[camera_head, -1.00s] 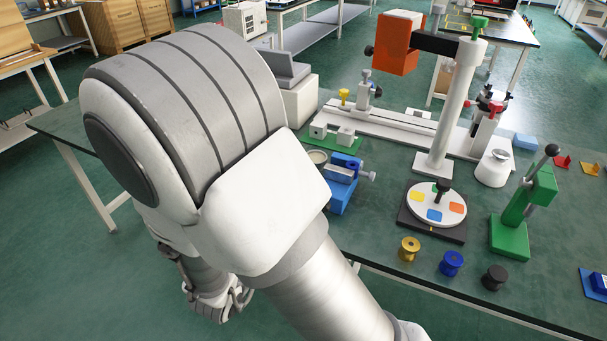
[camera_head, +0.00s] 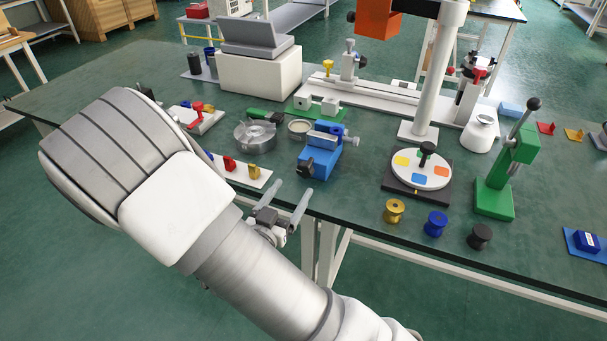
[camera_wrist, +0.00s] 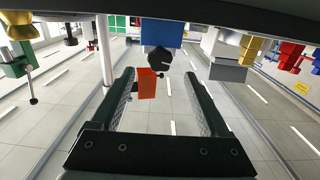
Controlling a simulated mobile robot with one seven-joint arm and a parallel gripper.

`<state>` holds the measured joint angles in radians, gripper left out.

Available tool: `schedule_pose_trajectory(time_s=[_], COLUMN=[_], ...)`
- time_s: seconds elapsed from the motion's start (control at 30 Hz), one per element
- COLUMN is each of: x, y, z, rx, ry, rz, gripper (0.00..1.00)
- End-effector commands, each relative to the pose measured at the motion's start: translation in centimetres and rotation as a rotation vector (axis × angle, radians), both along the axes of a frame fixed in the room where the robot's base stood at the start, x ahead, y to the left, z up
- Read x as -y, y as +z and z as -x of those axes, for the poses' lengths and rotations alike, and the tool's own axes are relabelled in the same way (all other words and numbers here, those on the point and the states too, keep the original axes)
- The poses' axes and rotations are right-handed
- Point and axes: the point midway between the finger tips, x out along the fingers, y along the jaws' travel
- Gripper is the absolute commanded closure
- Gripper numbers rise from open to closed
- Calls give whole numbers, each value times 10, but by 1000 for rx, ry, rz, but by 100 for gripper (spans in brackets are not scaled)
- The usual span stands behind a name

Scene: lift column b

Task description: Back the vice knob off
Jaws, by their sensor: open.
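The blue vice (camera_head: 322,158) stands near the front edge of the green bench. Its black knob (camera_head: 305,169) faces the front left, towards my gripper (camera_head: 291,188). My gripper is open and empty just off the bench's front edge, with its two grey fingers pointing towards the vice. In the wrist view, which looks inverted, the vice (camera_wrist: 161,32) is at the top middle. The knob (camera_wrist: 158,59) lies ahead of the gap between my fingertips (camera_wrist: 158,77), a little above it in the picture and apart from both fingers.
A white board with red and yellow pieces (camera_head: 229,167) lies left of the vice. A round dial on a black base (camera_head: 420,168), a green lever press (camera_head: 507,170) and several spools (camera_head: 436,224) are to the right. The floor before the bench is clear.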

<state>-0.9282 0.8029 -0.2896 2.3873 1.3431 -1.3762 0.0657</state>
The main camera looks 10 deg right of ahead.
Motion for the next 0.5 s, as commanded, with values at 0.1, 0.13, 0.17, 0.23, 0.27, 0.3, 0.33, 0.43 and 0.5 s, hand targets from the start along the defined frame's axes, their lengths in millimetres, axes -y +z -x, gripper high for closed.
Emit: schedule_pose_trajectory(time_s=[0.1,0.13,0.17,0.23,0.27,0.3,0.33,0.43,0.5], x=[17,20,23,31,33,36,38,43,45], y=[-1,-1,-1,-1,-1,-1,-1,-1,0], z=[-21,-26,-31,-40,-44,-49,-51,-58,-61], rx=[1,1,1,1,1,1,1,0,0], ry=[-4,-5,-4,-3,-3,-1,-2,-1,0], rz=[0,0,0,1,1,-1,-1,0,0], gripper=[21,21,21,21,21,21,21,21,21])
